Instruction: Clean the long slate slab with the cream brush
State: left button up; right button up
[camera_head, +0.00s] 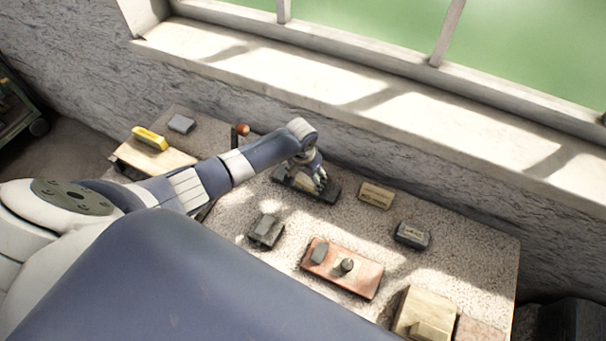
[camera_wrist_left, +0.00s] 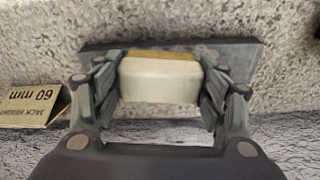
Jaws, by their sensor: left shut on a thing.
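The long slate slab (camera_head: 330,196) is dark grey and lies near the back of the speckled worktop, below the window ledge. In the left wrist view the slab (camera_wrist_left: 240,58) spans the upper middle. My left gripper (camera_head: 318,181) is over the slab. In the left wrist view the gripper (camera_wrist_left: 160,88) is shut on the cream brush (camera_wrist_left: 158,82), a pale block with a tan strip along its far edge. The brush is over the slab; I cannot tell whether it touches it. In the head view my gripper hides most of the brush. My right gripper is out of view.
A small printed card (camera_head: 376,195) stands just right of the slab. A dark block (camera_head: 412,235), a reddish tray (camera_head: 350,278) with small items, a grey block (camera_head: 266,230) and a wooden box (camera_head: 425,312) stand nearer. A yellow object (camera_head: 150,138) lies at the left.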

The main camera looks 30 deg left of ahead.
pick_arm(q)
jog(key=shift+s+d+f+p, duration=0.1)
jog(key=shift+d+p, duration=0.2)
jog(key=shift+d, duration=0.95)
jog(key=shift+a, duration=0.1)
jog(key=shift+a, duration=2.1)
jog(key=shift+d, duration=2.2)
jog(key=shift+a+r, duration=0.4)
jog(key=shift+a, duration=0.2)
jog(key=shift+a+r, duration=0.35)
jog(key=shift+a, duration=0.2)
